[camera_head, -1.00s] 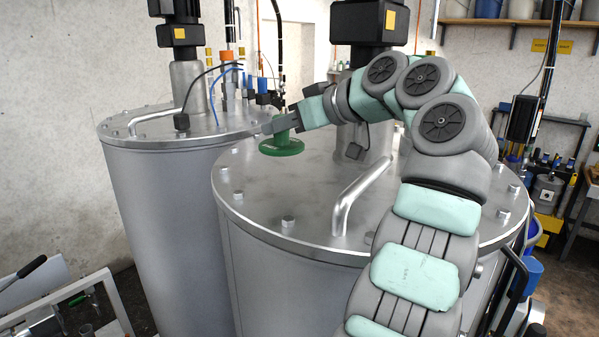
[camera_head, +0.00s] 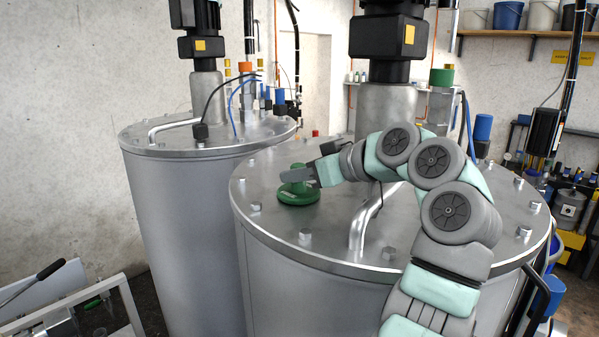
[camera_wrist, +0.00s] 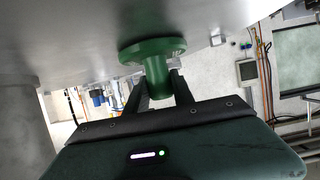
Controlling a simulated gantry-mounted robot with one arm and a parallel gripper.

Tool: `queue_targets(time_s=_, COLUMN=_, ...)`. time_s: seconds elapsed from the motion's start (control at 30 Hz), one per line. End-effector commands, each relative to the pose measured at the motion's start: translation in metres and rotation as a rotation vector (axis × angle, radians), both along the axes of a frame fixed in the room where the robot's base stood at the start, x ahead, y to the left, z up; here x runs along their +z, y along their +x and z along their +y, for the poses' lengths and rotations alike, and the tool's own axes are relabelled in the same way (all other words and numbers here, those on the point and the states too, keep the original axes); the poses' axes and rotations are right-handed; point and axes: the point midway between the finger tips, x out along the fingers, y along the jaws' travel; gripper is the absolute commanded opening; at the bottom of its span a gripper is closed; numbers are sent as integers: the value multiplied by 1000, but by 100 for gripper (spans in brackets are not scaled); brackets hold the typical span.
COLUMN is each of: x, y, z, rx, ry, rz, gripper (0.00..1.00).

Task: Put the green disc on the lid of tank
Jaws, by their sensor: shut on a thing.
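The green disc (camera_head: 299,196) is a round flange with a stem. It is flat over the left part of the near tank's lid (camera_head: 268,217), left of the bent handle on it. My gripper (camera_head: 297,176) is shut on the stem, just above the flange. In the wrist view, the green disc (camera_wrist: 152,50) has its stem between the two fingers of my gripper (camera_wrist: 158,84), and its flange is at the lid's grey surface. The flange looks touching or very close to the lid; I cannot tell which.
The bent handle (camera_head: 371,216) and several bolts stand up from the near lid. A motor column (camera_head: 386,105) rises behind my arm. A second tank (camera_head: 190,220) with pipes and hoses stands at the left.

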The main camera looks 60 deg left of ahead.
Motion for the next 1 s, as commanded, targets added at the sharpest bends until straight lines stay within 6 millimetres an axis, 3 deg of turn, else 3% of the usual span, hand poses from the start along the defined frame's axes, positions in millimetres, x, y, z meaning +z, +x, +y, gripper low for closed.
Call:
queue_targets(time_s=0.13, x=-4, y=0, z=0, rx=-1, ry=0, rz=-1, gripper=0)
queue_targets(time_s=0.17, x=-3, y=0, z=0, rx=0, ry=0, rz=-1, gripper=32)
queue_targets(time_s=0.4, x=-2, y=0, z=0, rx=-1, ry=0, rz=0, gripper=51)
queue_targets(time_s=0.73, x=3, y=0, z=0, rx=0, ry=0, rz=0, gripper=51)
queue_targets(time_s=1.0, x=16, y=19, z=-43, rx=-6, ry=1, rz=-2, gripper=51)
